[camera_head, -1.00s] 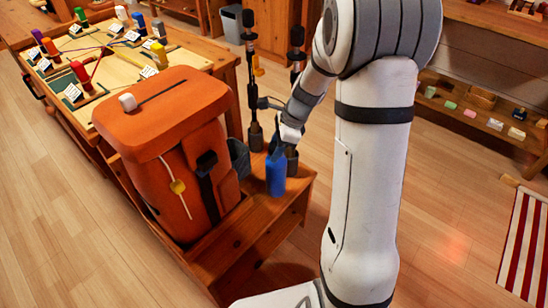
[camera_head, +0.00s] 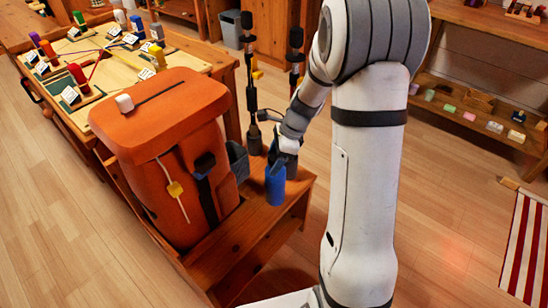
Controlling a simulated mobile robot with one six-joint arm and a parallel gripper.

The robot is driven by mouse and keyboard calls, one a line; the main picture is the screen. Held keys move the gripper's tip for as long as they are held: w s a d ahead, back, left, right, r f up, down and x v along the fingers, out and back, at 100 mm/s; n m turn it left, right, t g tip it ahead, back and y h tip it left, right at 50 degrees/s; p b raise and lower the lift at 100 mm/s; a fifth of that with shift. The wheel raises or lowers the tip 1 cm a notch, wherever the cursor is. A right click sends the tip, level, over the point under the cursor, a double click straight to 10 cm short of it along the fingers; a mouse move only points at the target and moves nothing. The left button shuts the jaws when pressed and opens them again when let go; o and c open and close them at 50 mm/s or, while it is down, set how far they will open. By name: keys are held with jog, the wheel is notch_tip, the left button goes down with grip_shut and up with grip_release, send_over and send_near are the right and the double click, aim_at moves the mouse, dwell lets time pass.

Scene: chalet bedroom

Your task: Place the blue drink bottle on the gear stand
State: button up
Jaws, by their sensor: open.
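The blue drink bottle (camera_head: 275,187) stands upright on the low wooden stand (camera_head: 252,232), near its right end. My gripper (camera_head: 277,165) is at the top of the bottle, with its fingers pointing down beside it. The jaws are open, and the picture is too small to tell whether they touch the bottle. The orange backpack-like bag (camera_head: 160,125) fills the left part of the stand.
Trekking poles (camera_head: 250,100) stand upright behind the bottle, close to my arm. A grey-blue cup-like holder (camera_head: 237,160) sits between bag and bottle. A wooden table with colored pegs (camera_head: 72,97) is at the left.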

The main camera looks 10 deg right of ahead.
jog(key=w+p+v, duration=0.1)
jog(key=p+v, duration=0.3)
jog(key=v, duration=0.8)
jog(key=s+a+r+n+h, duration=0.2)
jog(key=s+n, duration=0.8)
jog(key=s+a+r+n+h, duration=0.2)
jog(key=s+n, duration=0.7)
jog(key=s, duration=0.2)
jog(key=shift+s+a+r+n+t, duration=0.25)
jog(key=shift+a+r+n+t, duration=0.05)
jog(key=shift+r+n, duration=0.1)
notch_tip(320, 180, up, 24)
jog(key=t+p, duration=0.1)
jog(key=p, duration=2)
jog(key=shift+p, duration=0.4)
jog(key=shift+r, duration=0.15)
